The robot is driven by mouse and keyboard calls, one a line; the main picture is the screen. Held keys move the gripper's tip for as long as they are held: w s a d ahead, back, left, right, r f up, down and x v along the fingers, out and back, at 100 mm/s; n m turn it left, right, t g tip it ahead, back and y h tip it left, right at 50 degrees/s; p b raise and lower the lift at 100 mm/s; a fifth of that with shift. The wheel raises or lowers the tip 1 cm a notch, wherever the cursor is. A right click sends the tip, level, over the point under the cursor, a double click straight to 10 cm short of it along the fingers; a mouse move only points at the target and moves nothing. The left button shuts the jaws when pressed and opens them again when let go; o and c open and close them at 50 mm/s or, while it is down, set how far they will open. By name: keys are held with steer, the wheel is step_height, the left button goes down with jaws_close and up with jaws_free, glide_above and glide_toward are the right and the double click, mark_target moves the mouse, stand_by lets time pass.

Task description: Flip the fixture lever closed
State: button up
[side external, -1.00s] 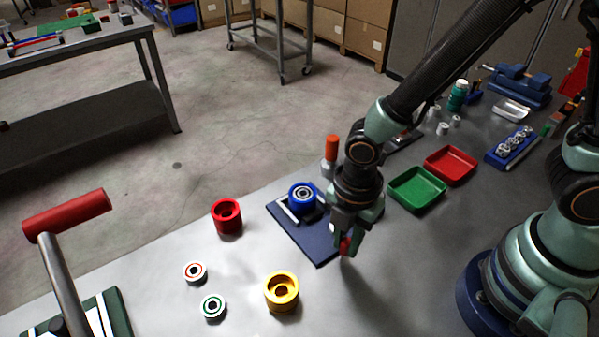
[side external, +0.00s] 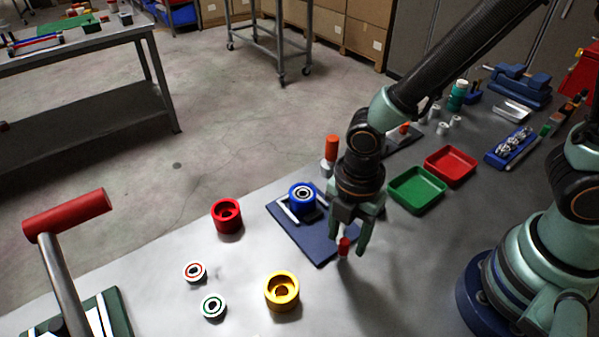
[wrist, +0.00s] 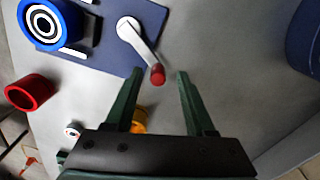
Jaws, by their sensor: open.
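The fixture is a dark blue plate (side external: 312,238) on the grey table, also in the wrist view (wrist: 103,57). A blue cup-shaped part (side external: 302,206) with a ringed centre sits on it beside white rails. The lever (wrist: 140,42) is a pale grey arm on the plate with a red knob (wrist: 157,74); its end reaches past the plate's edge. In the side view the knob (side external: 344,246) shows low between my fingers, and my wrist hides the lever's arm. My gripper (wrist: 160,74) is open, with a fingertip on each side of the knob, the left one closer.
A red cup (side external: 226,217), a yellow cup (side external: 281,291) and two small ringed discs (side external: 195,271) stand left of the plate. An orange-topped post (side external: 331,150) stands behind it. Green (side external: 417,190) and red (side external: 450,166) trays lie to the right.

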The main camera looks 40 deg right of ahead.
mark_target(347, 240)
step_height(347, 240, up, 11)
steer(key=shift+f, duration=0.2)
stand_by(0.4)
steer(key=w+d+r+m+t, duration=0.2)
steer(key=d+r+m, duration=0.2)
steer(key=d+m, duration=0.4)
steer(key=w+d+r+m+t, duration=0.2)
steer(key=d+r+m, duration=0.3)
steer(key=m, duration=0.8)
steer(key=d+t, duration=0.1)
steer(key=d, duration=0.2)
steer(key=shift+d+r+t, duration=0.15)
steer(key=shift+d+t, duration=0.15)
steer(key=shift+d, duration=0.1)
